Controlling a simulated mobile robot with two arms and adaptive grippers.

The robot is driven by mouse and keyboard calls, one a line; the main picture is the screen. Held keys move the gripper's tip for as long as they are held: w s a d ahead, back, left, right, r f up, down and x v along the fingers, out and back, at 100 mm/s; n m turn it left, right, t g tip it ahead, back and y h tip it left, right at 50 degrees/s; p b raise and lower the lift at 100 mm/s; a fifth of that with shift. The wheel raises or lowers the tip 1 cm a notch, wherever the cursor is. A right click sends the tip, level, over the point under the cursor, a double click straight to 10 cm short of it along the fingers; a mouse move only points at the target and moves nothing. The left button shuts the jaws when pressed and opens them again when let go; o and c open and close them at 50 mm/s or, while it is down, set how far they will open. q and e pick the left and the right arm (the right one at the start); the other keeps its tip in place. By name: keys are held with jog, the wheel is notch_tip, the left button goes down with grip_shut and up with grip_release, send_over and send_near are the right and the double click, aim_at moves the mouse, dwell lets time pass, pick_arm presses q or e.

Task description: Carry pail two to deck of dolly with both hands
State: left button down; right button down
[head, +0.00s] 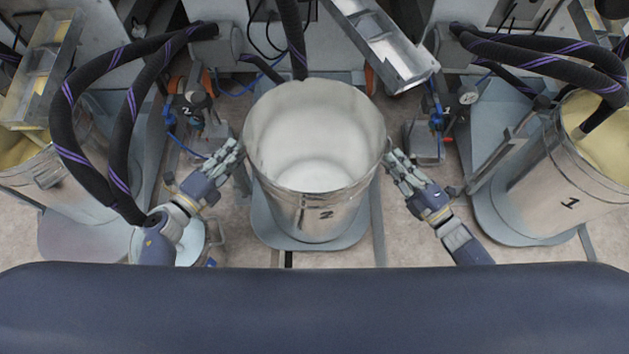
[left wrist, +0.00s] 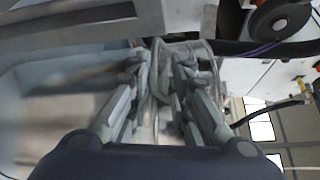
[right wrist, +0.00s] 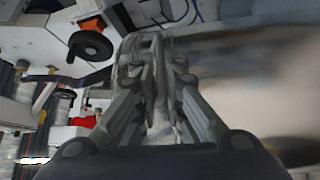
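Pail two (head: 315,205), an open metal pail marked "2", stands upright in the middle of the head view. Its inside is pale and looks empty. My left gripper (head: 236,152) is at the pail's left side, and my right gripper (head: 390,160) is at its right side. In the left wrist view the fingers (left wrist: 160,80) close around a handle-like part on the pail's side. In the right wrist view the fingers (right wrist: 150,75) also close on a part at the pail's side. Whether the pail rests on the plate below is unclear. I cannot make out the dolly.
A grey plate (head: 275,235) lies under the pail. Pail one (head: 565,185), holding yellowish material, stands at the right. Another pail (head: 40,175) stands at the left. Thick black hoses (head: 65,120) hang on both sides. A metal chute (head: 385,45) juts out behind the pail.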

jog(key=shift+f, duration=0.1)
jog(key=shift+r, duration=0.2)
jog(key=shift+r, duration=0.1)
jog(key=shift+w+r+p, duration=0.15)
jog(key=shift+r+p, duration=2.3)
jog(key=shift+p, duration=0.1)
